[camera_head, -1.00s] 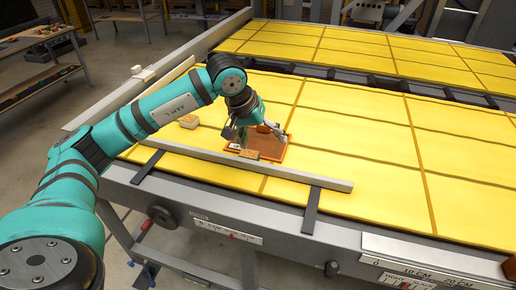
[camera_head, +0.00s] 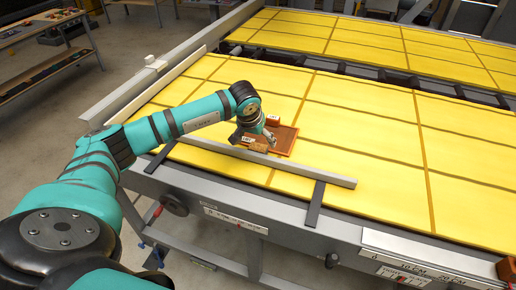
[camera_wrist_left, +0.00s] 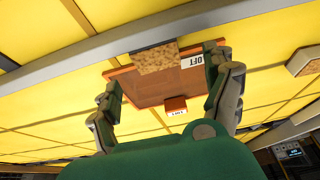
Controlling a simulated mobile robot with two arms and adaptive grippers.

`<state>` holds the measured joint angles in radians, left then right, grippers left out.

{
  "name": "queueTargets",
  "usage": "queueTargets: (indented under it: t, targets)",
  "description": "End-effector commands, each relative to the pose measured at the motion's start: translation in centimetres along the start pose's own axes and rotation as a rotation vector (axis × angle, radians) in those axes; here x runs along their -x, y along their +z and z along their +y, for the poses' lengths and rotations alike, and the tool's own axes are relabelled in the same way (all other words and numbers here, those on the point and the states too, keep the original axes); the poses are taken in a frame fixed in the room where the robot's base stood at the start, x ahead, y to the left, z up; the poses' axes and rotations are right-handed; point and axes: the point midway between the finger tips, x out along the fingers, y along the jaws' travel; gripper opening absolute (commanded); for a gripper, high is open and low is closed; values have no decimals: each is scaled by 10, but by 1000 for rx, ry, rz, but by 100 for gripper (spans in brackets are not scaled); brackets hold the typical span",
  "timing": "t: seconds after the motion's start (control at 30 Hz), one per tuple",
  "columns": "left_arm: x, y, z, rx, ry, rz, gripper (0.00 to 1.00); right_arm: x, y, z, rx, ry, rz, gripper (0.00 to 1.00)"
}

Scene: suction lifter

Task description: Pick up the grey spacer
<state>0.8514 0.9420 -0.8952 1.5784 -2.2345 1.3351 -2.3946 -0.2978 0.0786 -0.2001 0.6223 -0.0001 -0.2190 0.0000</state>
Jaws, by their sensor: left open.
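I cannot make out a clearly grey spacer. A pale block with a brown top (camera_wrist_left: 305,60) sits on the yellow surface at the right edge of the left wrist view; I cannot tell if it is the spacer. An orange-brown tray (camera_head: 286,138) lies on the yellow table, and also shows in the wrist view (camera_wrist_left: 145,88). My left gripper (camera_head: 258,135) is low over the tray's left part. Its two fingers stand wide apart in the wrist view (camera_wrist_left: 166,85), open, with nothing visibly gripped.
A cork-textured block (camera_wrist_left: 155,58) and a white label (camera_wrist_left: 192,60) are at the tray's edge. A small orange block (camera_head: 272,120) is at its far side. A long grey rail (camera_head: 310,170) runs along the table's front. The yellow surface (camera_head: 370,125) to the right is clear.

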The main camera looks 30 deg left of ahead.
Motion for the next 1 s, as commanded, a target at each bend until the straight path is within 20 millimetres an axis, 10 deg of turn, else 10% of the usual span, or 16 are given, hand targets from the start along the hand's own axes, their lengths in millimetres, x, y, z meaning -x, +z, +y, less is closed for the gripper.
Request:
queueTargets:
  t: [0.6, 1.0]
  targets:
    - [-49, 2, 2, 0, 1, -1, 85, 27, -1, 0, 0, 0, -3, 87]
    - [-48, 2, 2, 1, 1, -1, 32, 27, 1, 0, 0, 0, -7, 87]
